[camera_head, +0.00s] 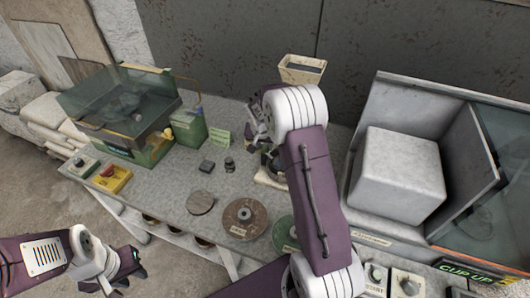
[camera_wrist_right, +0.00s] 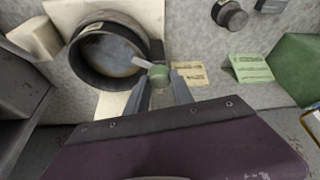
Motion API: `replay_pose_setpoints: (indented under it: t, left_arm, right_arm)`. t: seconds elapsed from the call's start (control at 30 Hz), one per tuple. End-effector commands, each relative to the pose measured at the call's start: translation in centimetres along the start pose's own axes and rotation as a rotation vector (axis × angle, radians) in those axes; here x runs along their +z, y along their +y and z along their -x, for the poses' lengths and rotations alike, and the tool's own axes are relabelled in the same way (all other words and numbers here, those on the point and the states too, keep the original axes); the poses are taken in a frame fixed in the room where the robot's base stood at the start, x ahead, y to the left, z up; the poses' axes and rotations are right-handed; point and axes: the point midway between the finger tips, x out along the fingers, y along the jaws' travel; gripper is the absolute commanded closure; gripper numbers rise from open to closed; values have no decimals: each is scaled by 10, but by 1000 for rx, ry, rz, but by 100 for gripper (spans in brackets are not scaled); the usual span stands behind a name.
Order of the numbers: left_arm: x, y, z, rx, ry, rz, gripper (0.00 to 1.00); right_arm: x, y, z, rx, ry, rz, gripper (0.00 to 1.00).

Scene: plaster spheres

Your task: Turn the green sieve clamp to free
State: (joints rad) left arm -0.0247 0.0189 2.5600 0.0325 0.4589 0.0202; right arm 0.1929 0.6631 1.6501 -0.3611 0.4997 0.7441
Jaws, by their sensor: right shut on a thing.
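The green sieve clamp (camera_wrist_right: 160,75) shows in the right wrist view as a small green block with a pale lever reaching left over the rim of a dark round sieve (camera_wrist_right: 76,65). My right gripper (camera_wrist_right: 160,84) has its two grey fingers on either side of the clamp and is shut on it. In the head view my right arm hides most of the sieve and the clamp. My left gripper (camera_head: 136,272) is low at the left in the head view, away from the bench; its fingers are too small to tell open from shut.
The grey bench (camera_head: 180,175) carries a green machine with a clear hood (camera_head: 120,100), a yellow tray (camera_head: 112,179), a brown disc (camera_head: 243,218) and a green disc (camera_head: 284,235). A large pale block (camera_head: 395,175) stands in an enclosure at right. A green box (camera_wrist_right: 300,68) shows right of the sieve.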

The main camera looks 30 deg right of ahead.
Motion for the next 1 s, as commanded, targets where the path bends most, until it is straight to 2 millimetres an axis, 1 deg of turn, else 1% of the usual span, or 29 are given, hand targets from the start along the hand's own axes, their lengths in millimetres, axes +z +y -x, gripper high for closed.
replay_pose_setpoints:
  t: [0.03,0.1,0.23,0.37,0.57,0.8,1.0]
  left_arm:
    - [2,0,-17,0,0,0,69]
    - [3,0,-25,0,0,0,69]
    - [4,-1,-36,0,0,0,69]
    - [4,-1,-42,0,0,0,69]
    - [4,-1,-42,0,0,0,69]
    - [3,-1,-33,0,0,0,69]
    - [2,0,-24,0,0,0,69]
  right_arm:
    - [2,-2,-7,13,6,-38,100]
    - [1,-2,-6,39,5,-100,100]
    - [0,-3,-4,87,4,-214,100]
    - [0,-4,-2,135,2,-331,100]
    - [-2,-4,0,208,1,-505,100]
    - [-3,-5,2,286,0,-693,100]
    - [-4,-6,2,335,0,-813,100]
